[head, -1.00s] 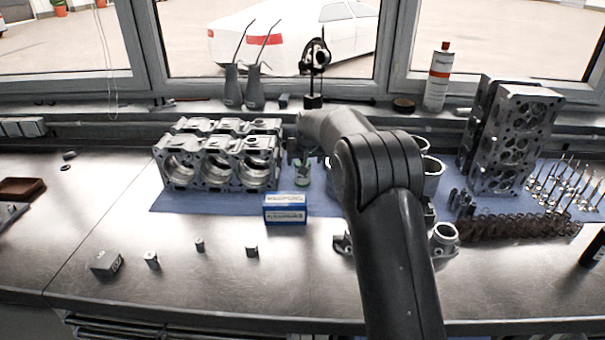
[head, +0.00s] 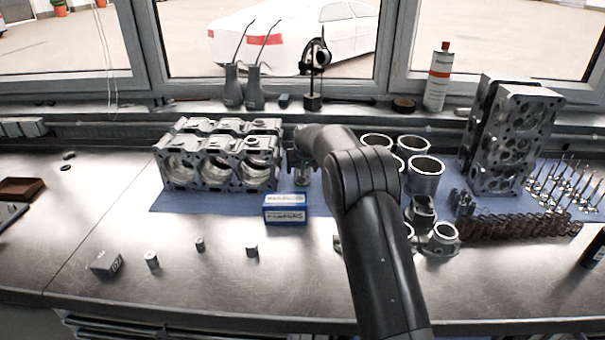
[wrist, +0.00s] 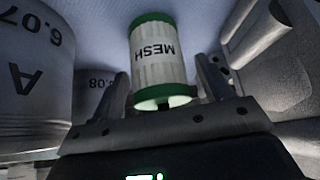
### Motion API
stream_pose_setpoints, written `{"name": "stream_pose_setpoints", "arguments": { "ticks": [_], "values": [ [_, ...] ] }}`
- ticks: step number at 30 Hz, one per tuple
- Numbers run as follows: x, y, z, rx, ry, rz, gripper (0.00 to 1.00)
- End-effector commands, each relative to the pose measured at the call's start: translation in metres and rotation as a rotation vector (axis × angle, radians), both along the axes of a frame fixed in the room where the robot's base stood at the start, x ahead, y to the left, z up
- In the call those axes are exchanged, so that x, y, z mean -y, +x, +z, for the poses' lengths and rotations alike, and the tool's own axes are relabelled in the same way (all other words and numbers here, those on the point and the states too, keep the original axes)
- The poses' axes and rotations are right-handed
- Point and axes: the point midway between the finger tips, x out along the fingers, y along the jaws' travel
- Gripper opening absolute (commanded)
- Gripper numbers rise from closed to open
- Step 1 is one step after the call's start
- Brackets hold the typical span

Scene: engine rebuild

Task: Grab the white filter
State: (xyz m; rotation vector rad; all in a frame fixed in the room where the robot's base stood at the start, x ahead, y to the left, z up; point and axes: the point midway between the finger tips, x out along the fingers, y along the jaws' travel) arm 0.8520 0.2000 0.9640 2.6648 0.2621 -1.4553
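The white filter (wrist: 158,55) has green end caps and the word MESH on its side. In the wrist view it lies ahead of and between the two fingers of my gripper (wrist: 163,74), with small gaps on both sides. The fingers are apart, so the gripper is open. In the head view the filter (head: 302,177) stands on the blue mat (head: 190,204), just right of the engine block (head: 222,160). My gripper (head: 299,158) is at the filter there, partly hidden by my arm.
Grey cylinder liners (head: 425,175) stand close right of my arm; one liner (wrist: 30,85) is near in the wrist view. A blue and white box (head: 285,208) sits in front of the filter. Cylinder heads (head: 510,140) stand at the right. The front bench is mostly clear.

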Motion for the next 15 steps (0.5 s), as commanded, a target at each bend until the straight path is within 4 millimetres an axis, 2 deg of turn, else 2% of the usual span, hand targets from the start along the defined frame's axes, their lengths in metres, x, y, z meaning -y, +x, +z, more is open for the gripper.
{"name": "stream_pose_setpoints", "arguments": {
  "ticks": [2,15],
  "values": [
    [-0.0001,-0.0001,0.0002,0.000,0.000,0.000,0.65],
    [0.0000,-0.0002,0.0002,0.000,0.000,0.000,0.29]
  ]
}}
